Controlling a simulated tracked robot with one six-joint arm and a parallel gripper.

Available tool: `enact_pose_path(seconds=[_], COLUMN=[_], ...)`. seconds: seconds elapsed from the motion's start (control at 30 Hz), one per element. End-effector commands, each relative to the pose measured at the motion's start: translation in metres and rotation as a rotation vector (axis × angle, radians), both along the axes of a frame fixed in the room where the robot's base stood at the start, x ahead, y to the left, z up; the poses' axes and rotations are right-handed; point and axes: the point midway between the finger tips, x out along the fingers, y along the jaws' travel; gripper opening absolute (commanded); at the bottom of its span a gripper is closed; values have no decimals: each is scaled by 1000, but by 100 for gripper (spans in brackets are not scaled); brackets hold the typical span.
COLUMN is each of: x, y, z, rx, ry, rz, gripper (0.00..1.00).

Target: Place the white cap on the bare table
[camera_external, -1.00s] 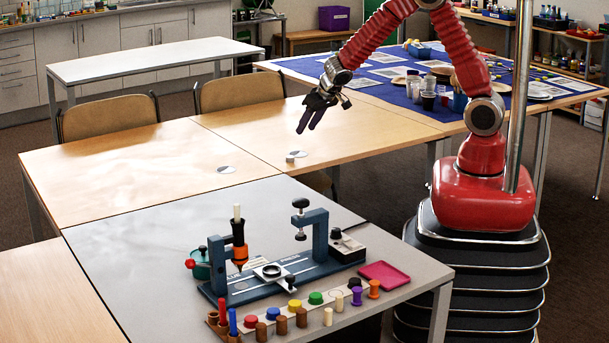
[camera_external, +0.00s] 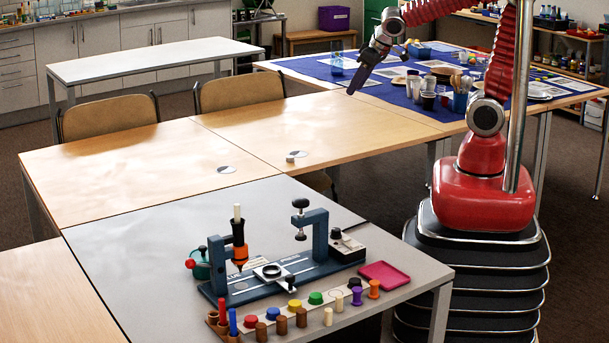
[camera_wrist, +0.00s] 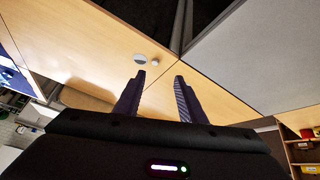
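A small pale piece (camera_external: 290,158), which may be the white cap, stands on the bare wooden table (camera_external: 235,125) beside a flat grey-and-white disc (camera_external: 299,154). In the wrist view the pale piece (camera_wrist: 154,62) shows close to the disc (camera_wrist: 140,58), beyond my fingertips. My gripper (camera_external: 353,90) is raised over the back right of the wooden table, near the blue cloth, well apart from the piece. In the wrist view my gripper (camera_wrist: 160,76) has its two dark fingers spread, with nothing between them.
A blue-covered table (camera_external: 390,92) with cups and papers stands at the back right. The grey table (camera_external: 130,240) in front holds a blue press (camera_external: 310,265), several coloured pegs and a pink tray (camera_external: 384,275). Most of the wooden table is clear.

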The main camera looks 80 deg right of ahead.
Motion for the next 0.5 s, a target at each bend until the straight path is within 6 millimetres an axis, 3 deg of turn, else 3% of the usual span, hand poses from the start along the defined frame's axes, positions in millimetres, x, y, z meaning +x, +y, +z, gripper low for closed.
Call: enact_pose_path(seconds=[0.2, 0.5], x=[-47, -107], y=[29, 69], z=[16, 25], rx=[31, 81], ry=[11, 21], rz=[102, 274], gripper=[37, 37])
